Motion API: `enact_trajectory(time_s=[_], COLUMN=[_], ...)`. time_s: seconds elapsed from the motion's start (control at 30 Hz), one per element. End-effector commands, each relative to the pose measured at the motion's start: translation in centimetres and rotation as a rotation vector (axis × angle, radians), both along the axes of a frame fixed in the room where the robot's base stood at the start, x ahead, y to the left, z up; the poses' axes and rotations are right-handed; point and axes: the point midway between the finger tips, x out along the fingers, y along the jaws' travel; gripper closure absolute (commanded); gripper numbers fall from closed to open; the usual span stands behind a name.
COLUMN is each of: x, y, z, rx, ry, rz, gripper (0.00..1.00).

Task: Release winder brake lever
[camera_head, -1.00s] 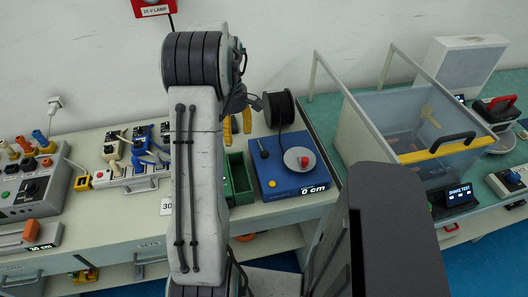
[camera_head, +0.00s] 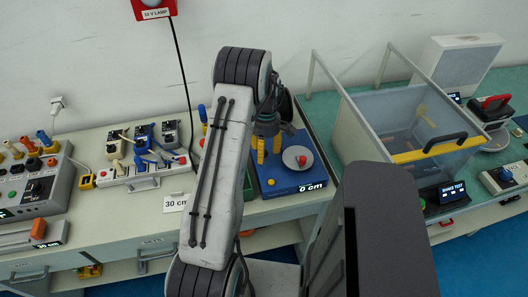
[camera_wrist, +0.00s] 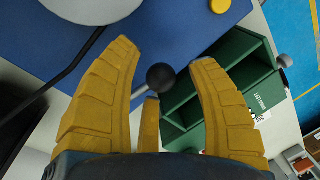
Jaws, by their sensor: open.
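The blue winder box (camera_head: 312,176) stands on the bench, with a "0 cm" display, a grey disc (camera_head: 290,156) and a red knob (camera_head: 303,161) on it. My gripper (camera_head: 268,154) is over its left part, yellow fingers open and pointing down. In the wrist view, the brake lever's black ball knob (camera_wrist: 160,78) shows between the spread fingers of my gripper (camera_wrist: 163,55). I cannot tell whether any finger touches it. The lever is hidden behind my gripper in the head view. The black spool (camera_head: 286,106) is partly hidden behind my arm.
A green compartment box (camera_wrist: 235,75) stands beside the winder. A black cable (camera_wrist: 60,78) crosses the blue top. A clear bin (camera_head: 390,115) with a yellow-edged front stands right of the winder. Power strip (camera_head: 140,175) and instruments stand to the left.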

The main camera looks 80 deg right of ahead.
Motion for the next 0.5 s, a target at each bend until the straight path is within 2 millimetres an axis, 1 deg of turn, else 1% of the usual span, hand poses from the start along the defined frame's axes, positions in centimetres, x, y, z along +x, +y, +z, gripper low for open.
enact_trajectory(time_s=[0.1, 0.2, 0.47, 0.5], x=[0.03, 0.05, 0.03, 0.03], y=[0.14, 0.2, 0.18, 0.18], z=[-0.73, -1.02, -1.13, -1.12], rx=[0.001, 0.001, 0.0, 0.0], ry=[0.0, 0.0, 0.0, 0.0], rz=[0.0, 0.0, 0.0, 0.0], gripper=[0.47, 0.47, 0.47, 0.44])
